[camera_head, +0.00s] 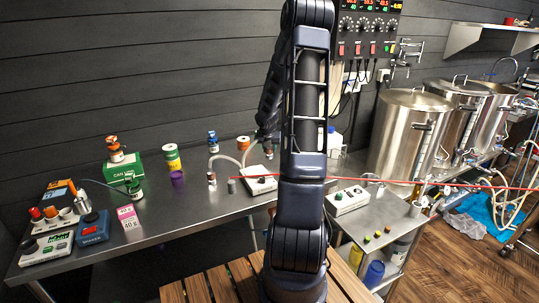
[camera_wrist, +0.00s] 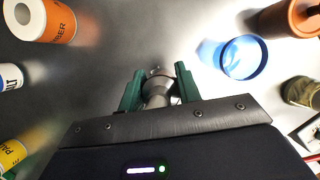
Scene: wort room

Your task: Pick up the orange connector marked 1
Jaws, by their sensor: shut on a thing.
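In the wrist view my gripper (camera_wrist: 158,84) has its two green fingers closed around a grey metal fitting (camera_wrist: 157,92). No orange colour and no mark 1 can be read on this fitting. In the head view the arm's end (camera_head: 267,143) hangs over the back right part of the long bench; its fingers and what they hold are too small and dark to make out. I cannot pick out an orange connector marked 1 in either view.
The wrist view shows an orange-labelled roll (camera_wrist: 52,20), a blue translucent cup (camera_wrist: 241,57) and a brown-orange pot (camera_wrist: 291,17) nearby. In the head view, a white box (camera_head: 260,182) with a hose sits on the bench (camera_head: 160,225). Steel kettles (camera_head: 412,130) stand at right.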

